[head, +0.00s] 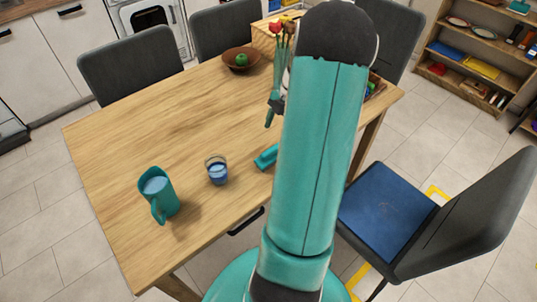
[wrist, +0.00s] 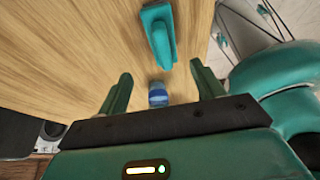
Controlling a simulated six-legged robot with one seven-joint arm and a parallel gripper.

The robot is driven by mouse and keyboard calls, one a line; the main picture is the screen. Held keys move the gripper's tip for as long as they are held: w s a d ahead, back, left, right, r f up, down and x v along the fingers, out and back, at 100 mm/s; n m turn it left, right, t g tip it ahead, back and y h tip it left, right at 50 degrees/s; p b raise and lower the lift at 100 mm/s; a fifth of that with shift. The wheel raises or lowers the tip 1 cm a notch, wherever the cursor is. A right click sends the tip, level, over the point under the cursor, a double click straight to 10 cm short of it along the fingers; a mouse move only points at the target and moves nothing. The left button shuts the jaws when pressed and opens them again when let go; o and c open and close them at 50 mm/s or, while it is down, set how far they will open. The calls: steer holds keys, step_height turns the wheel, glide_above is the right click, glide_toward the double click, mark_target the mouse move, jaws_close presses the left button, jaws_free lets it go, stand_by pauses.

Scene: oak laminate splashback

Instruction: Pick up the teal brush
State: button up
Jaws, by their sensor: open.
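The teal brush (head: 266,157) lies on the table near its front edge in the head view. My arm hides its right end.
A glass of blue liquid (head: 217,172) stands left of the brush; it also shows between the fingers in the wrist view (wrist: 157,94). A teal jug (head: 166,197) stands further left. A brown bowl (head: 233,62) is at the back. The table's left half (head: 125,130) is mostly clear.

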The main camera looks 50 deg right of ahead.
mark_target(273, 148)
steer(key=x, duration=0.4)
steer(key=shift+s+f, duration=0.1)
steer(key=shift+s, duration=0.1)
steer(key=shift+s+a+f, duration=0.15)
steer(key=shift+a+f, duration=0.1)
steer(key=shift+f, duration=0.25)
steer(key=x, duration=0.4)
steer(key=shift+f, duration=0.25)
steer(key=shift+c, duration=0.5)
steer(key=c, duration=1)
